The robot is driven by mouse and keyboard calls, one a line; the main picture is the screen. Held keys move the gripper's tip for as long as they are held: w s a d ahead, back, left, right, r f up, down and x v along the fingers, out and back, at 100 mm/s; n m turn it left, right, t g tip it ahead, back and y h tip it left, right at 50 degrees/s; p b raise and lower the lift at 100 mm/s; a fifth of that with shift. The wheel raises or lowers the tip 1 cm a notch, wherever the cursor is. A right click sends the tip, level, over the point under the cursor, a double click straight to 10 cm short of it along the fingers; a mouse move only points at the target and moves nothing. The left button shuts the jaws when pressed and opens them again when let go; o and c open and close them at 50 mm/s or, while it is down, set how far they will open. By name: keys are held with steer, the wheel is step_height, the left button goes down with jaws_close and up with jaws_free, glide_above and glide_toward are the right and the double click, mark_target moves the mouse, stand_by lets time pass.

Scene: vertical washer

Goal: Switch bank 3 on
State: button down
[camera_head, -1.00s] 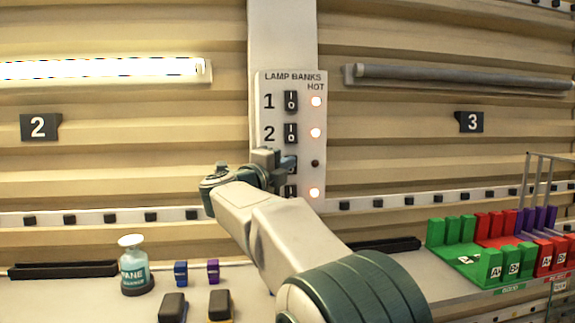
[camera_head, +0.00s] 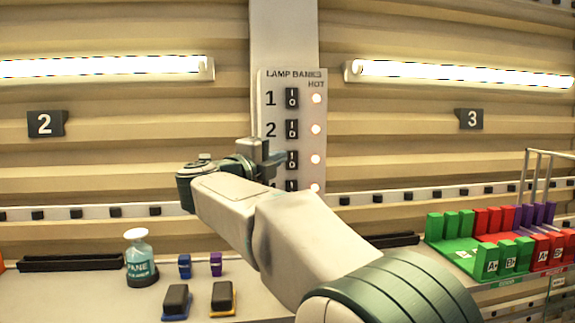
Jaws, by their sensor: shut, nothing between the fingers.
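The lamp banks panel (camera_head: 305,107) is on the post, with rows of rocker switches and hot lights. The bank 3 switch (camera_head: 292,160) shows just right of my gripper, and its hot light (camera_head: 315,159) is lit. The numeral beside it is hidden behind my gripper. My gripper (camera_head: 274,156) is shut and empty, left of the switch at about its height; I cannot tell whether it touches the panel. The bank 3 tube lamp (camera_head: 460,74), above the number 3 sign (camera_head: 469,119), is lit.
The bank 2 lamp (camera_head: 100,67) is also lit. Below, the bench holds a spray-type bottle (camera_head: 140,258), small blue and purple pieces, dark blocks (camera_head: 223,296), and a green rack (camera_head: 465,250) with red and purple parts at right.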

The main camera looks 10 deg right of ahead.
steer(key=shift+r+b+v, duration=0.2)
steer(key=shift+b+v, duration=0.05)
steer(key=shift+v, duration=1.05)
steer(key=shift+r+b+v, duration=0.2)
steer(key=shift+v, duration=1.15)
